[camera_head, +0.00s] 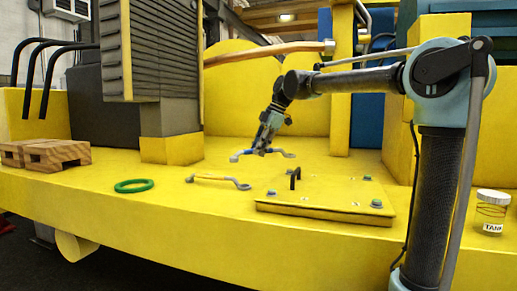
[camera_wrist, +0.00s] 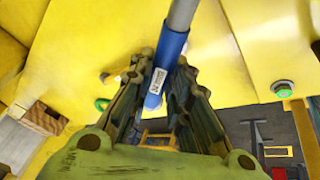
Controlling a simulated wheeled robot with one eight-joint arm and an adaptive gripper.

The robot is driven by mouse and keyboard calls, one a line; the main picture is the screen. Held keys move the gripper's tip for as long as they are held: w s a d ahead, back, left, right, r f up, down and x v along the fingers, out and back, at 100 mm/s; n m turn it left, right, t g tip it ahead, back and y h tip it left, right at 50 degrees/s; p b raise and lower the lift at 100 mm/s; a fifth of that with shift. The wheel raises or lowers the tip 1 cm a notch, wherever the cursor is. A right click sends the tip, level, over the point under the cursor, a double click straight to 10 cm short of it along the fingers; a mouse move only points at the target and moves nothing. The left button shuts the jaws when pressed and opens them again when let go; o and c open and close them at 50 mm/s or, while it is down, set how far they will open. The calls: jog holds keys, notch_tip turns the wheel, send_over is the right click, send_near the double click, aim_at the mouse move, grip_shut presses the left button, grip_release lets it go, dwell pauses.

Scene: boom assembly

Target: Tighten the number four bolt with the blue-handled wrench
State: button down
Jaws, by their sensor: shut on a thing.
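The blue-handled wrench (camera_head: 284,154) is at the far middle of the yellow deck, with its blue handle between my fingers in the wrist view (camera_wrist: 166,66). My gripper (camera_head: 261,148) is shut on that handle; it also shows in the wrist view (camera_wrist: 155,100). The grey shaft runs up out of the wrist picture. In the head view the wrench lies low, at or just above the deck; I cannot tell which. A raised yellow plate (camera_head: 325,190) nearer the front carries bolts (camera_head: 376,203); one bolt shows in the wrist view (camera_wrist: 283,89). Their numbers are too small to read.
A yellow-handled wrench (camera_head: 213,178) and a green ring (camera_head: 134,185) lie left of the plate. A black handle (camera_head: 295,178) stands up on the plate. Wooden blocks (camera_head: 45,154) sit far left, a labelled jar (camera_head: 491,211) far right. A copper-coloured pipe (camera_head: 262,52) crosses above.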

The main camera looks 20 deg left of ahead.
jog(key=shift+f, duration=2.1)
jog(key=shift+s+f, duration=0.15)
jog(key=shift+f, duration=0.85)
jog(key=shift+a, duration=0.1)
dwell(0.5)
jog(key=shift+w+a+m, duration=0.15)
jog(key=shift+w+m, duration=0.2)
jog(key=shift+m, duration=0.05)
jog(key=shift+w+a+m+t, duration=0.2)
jog(key=shift+w+m+t, duration=0.1)
jog(key=shift+w, duration=0.1)
dwell(0.5)
jog(key=shift+w+a+m, duration=0.2)
jog(key=shift+w+m, duration=0.1)
jog(key=shift+m, duration=0.1)
jog(key=shift+w, duration=0.1)
